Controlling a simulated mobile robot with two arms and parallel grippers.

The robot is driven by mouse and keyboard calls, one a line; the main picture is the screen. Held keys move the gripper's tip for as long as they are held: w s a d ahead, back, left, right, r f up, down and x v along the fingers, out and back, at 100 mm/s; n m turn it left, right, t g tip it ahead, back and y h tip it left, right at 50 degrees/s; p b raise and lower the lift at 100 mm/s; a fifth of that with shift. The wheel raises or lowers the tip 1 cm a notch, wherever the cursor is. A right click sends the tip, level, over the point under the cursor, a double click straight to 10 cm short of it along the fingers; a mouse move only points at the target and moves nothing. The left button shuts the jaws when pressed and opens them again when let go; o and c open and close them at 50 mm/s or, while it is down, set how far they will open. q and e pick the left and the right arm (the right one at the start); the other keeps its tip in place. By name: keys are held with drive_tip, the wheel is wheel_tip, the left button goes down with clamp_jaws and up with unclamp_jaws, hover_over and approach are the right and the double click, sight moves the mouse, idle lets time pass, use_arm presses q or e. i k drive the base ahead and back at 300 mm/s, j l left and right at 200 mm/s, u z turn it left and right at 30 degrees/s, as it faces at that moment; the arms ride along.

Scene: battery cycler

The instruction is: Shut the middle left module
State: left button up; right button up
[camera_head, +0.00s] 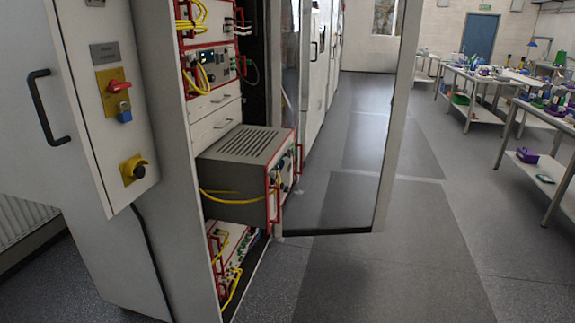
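One module (250,143) of the battery cycler cabinet (160,100) stands pulled out towards the aisle. It has a grey vented top, red handles on its front and a yellow cable along its side. Its front face is seen at a steep angle. Another module (212,68) with red handles and yellow cables sits above it, inside the rack. A further module (230,255) with yellow cables is below, partly hidden by the pulled-out one. I cannot tell the left and right positions in the rack from this view. Neither of my grippers is in view.
A glass cabinet door (390,130) stands open just beyond the pulled-out module. The floor (380,270) in front is clear. Workbenches (490,82) with equipment stand at the right.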

sight(241, 161)
drive_tip(key=i+l+u, duration=0.1)
drive_tip(key=u, duration=0.3)
drive_tip(key=i+l+u, duration=0.2)
drive_tip(key=u, duration=0.15)
drive_tip(key=i+l+u, duration=0.2)
drive_tip(key=i+l, duration=0.2)
drive_tip(key=l, duration=0.2)
drive_tip(key=i+l+u, duration=0.1)
drive_tip(key=l, duration=0.2)
drive_tip(key=i+l, duration=0.2)
drive_tip(key=l, duration=0.15)
drive_tip(key=i+l+u, duration=0.25)
drive_tip(key=l, duration=0.4)
drive_tip(key=i, duration=0.05)
